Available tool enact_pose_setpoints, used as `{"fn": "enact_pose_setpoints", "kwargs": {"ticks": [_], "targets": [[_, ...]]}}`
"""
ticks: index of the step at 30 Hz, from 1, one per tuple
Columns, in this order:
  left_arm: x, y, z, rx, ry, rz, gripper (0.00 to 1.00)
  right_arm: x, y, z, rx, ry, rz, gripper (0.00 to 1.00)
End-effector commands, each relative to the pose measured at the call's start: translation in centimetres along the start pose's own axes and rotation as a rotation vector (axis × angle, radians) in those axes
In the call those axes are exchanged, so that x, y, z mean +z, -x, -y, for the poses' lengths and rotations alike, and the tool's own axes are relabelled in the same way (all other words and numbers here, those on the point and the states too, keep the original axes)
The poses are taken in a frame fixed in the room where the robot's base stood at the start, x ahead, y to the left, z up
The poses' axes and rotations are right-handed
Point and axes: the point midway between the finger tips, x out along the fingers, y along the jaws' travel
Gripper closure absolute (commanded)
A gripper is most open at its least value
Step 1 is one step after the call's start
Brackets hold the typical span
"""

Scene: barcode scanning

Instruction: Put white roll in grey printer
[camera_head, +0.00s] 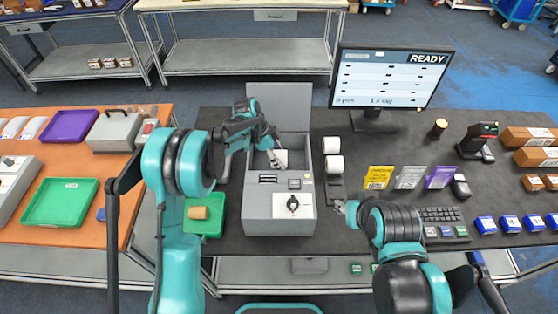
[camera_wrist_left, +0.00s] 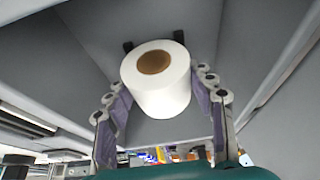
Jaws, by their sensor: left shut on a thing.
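The grey printer (camera_head: 257,212) stands in the middle of the dark table with its lid (camera_head: 278,103) raised. My left gripper (camera_head: 274,153) reaches into its open compartment and is shut on a white roll (camera_head: 281,159). In the left wrist view the roll (camera_wrist_left: 165,97) sits between the two fingers of the gripper (camera_wrist_left: 158,85), its brown core facing up, with the grey compartment walls around it. Whether the roll touches the compartment floor cannot be told. My right gripper (camera_head: 343,207) is low over the table, right of the printer; its fingers are too small to read.
Two more white rolls (camera_head: 332,146) stand in a grey holder just right of the printer. A green tray (camera_head: 207,226) with a brown roll lies to its left. A monitor (camera_head: 391,79), coloured packets (camera_head: 409,178) and a keyboard (camera_head: 441,216) occupy the right side.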

Motion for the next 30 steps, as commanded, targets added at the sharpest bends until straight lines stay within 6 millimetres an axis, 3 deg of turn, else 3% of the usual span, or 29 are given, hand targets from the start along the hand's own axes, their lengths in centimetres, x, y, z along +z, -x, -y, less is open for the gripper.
{"fn": "enact_pose_setpoints", "kwargs": {"ticks": [3, 13, 14, 16, 26, 30], "targets": [[0.5, -1.1, 0.0, 0.0, 0.0, 0.0, 0.78, 0.2, -0.2, 0.0, 0.0, 0.0, 0.0, 0.6], [0.6, -1.5, 0.0, 0.0, 0.0, 0.0, 0.78, 0.4, -0.5, 0.0, 0.0, 0.0, 0.0, 0.6], [0.6, -1.4, 0.0, 0.0, 0.0, 0.0, 0.41, 0.3, -0.5, 0.0, 0.0, 0.0, 0.0, 0.6], [0.6, -1.4, 0.0, 0.0, 0.0, 0.0, 0.25, 0.3, -0.4, 0.0, 0.0, 0.0, 0.0, 0.6], [0.5, -1.2, 0.0, 0.0, 0.0, 0.0, 0.25, 0.2, -0.3, 0.0, 0.0, 0.0, 0.0, 0.6], [0.4, 0.1, 0.0, -0.001, 0.001, 0.0, 0.25, 0.0, 0.1, 0.0, 0.0, 0.0, 0.0, 0.6]]}}
